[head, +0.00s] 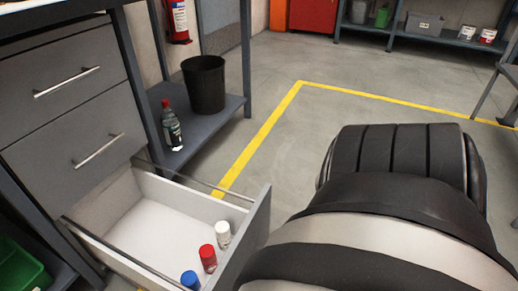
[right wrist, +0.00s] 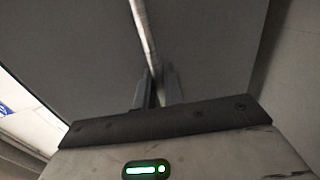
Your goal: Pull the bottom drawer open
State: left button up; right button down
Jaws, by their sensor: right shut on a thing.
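The bottom drawer (head: 150,222) of the grey cabinet is pulled well out in the head view, its white inside showing. Three small containers stand in it near the front: one with a white cap (head: 222,236), one with a red cap (head: 208,259) and one with a blue cap (head: 190,281). In the right wrist view, my right gripper (right wrist: 158,84) is shut on the bar handle (right wrist: 145,32) of the grey drawer front (right wrist: 80,60). In the head view this gripper and handle are hidden. My left gripper is not in view.
Two closed drawers (head: 60,62) with bar handles are above. A green crate (head: 22,268) is at lower left. The floor (head: 300,140) beyond is clear, with a yellow line.

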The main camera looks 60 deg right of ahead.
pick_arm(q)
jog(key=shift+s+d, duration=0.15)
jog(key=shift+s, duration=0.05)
pick_arm(e)
jog(key=shift+s, duration=0.35)
jog(key=c, duration=1.6)
grip_release()
